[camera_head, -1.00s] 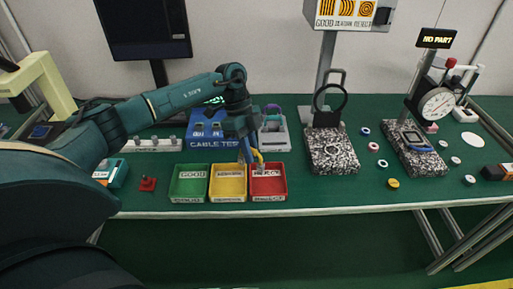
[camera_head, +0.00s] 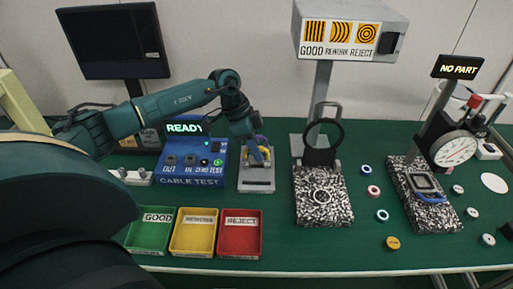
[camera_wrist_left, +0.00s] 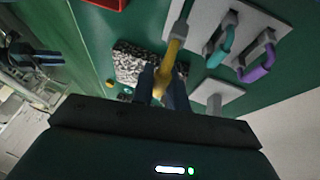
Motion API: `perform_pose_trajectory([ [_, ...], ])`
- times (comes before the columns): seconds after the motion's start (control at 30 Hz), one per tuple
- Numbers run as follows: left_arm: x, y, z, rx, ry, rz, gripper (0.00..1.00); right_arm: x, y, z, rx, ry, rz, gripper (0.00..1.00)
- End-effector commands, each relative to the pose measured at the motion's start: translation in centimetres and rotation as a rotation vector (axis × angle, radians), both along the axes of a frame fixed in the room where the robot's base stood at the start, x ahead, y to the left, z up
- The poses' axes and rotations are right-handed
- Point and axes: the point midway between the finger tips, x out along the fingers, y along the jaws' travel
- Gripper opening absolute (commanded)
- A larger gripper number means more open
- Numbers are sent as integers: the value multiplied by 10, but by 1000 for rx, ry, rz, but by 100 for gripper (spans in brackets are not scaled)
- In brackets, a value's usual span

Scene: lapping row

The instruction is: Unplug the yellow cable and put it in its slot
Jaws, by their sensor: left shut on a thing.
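My left gripper (camera_head: 256,158) is over the grey cable rack (camera_head: 257,186). In the left wrist view, its fingers (camera_wrist_left: 162,84) are shut on the yellow cable (camera_wrist_left: 174,52). The cable's grey end reaches over the rack plate (camera_wrist_left: 205,12); I cannot tell whether it sits in a slot. A teal cable (camera_wrist_left: 219,48) and a purple cable (camera_wrist_left: 258,66) are in the rack beside it. The blue cable tester (camera_head: 190,163) stands left of the rack, with its screen reading READY and no cable visible in its ports. My right gripper is not in view.
Green (camera_head: 150,232), yellow (camera_head: 194,234) and red (camera_head: 240,236) bins stand at the table's front edge. A speckled block with a black ring stand (camera_head: 322,198) is right of the rack. A dial gauge stand (camera_head: 452,150) is farther right.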

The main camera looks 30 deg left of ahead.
Motion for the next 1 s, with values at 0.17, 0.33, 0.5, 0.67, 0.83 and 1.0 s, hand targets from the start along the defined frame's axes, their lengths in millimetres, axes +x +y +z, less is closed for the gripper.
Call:
perform_pose_trajectory([
  [0.17,0,0,1,-1,0,0,0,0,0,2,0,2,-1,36],
  [0.33,-1,0,2,-12,1,2,0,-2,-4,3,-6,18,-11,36],
  [0.5,0,0,-14,-12,-1,1,0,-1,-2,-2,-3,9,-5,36],
  [0.67,0,0,-30,-12,0,1,0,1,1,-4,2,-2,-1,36],
  [0.83,0,0,-46,-11,-1,2,0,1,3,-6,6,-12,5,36],
  [1.0,0,0,-55,-11,-2,0,0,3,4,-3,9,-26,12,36],
])
